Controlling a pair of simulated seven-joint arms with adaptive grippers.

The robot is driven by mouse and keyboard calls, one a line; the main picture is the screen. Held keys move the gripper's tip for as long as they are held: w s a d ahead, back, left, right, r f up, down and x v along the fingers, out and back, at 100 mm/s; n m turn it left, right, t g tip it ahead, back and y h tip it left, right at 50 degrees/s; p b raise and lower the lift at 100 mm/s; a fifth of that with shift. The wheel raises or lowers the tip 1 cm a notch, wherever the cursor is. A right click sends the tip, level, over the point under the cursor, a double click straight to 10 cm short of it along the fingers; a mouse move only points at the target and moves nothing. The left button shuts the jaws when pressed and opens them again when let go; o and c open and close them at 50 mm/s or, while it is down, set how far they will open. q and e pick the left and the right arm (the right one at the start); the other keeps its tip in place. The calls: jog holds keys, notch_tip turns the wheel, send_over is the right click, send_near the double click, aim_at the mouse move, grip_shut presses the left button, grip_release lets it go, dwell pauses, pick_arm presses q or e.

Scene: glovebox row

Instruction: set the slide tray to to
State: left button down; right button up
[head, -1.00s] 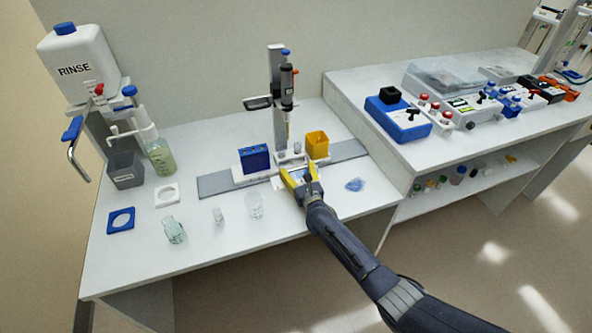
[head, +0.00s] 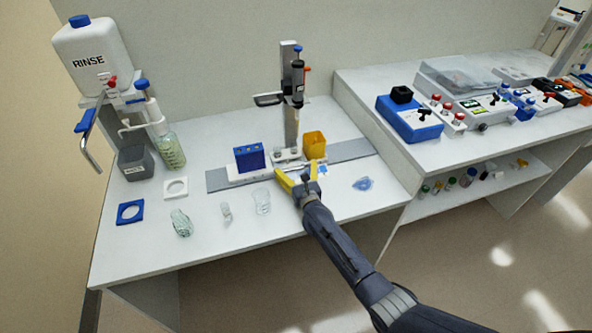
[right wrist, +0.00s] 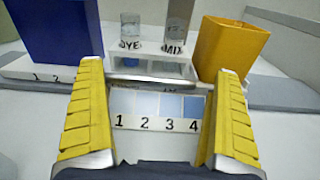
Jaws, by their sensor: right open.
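A white tray (head: 238,176) sits across a grey rail (head: 217,181) on the bench. It carries a blue block (head: 250,156), small glass vessels on spots marked DYE (right wrist: 130,45) and MIX (right wrist: 173,47), and a yellow-orange cup (head: 314,146). In the right wrist view, a card with blue shades numbered 1 to 4 (right wrist: 156,123) shows at the tray's front. My right gripper (head: 297,174) is open and empty in front of the tray. Its yellow fingers stand apart on both sides of the card; contact cannot be told. My left gripper is out of view.
An upright stand with a pipette (head: 297,85) rises behind the tray. Clear glassware (head: 262,201) stands front left of it, and a blue puddle-like patch (head: 363,184) lies to the right. A RINSE bottle (head: 90,60) stands at left. A raised side bench (head: 400,150) bounds the right.

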jog(key=shift+d+r, duration=0.1)
jog(key=shift+r, duration=0.3)
jog(key=v, duration=1.2)
jog(key=shift+f, duration=0.35)
jog(key=shift+s, duration=0.1)
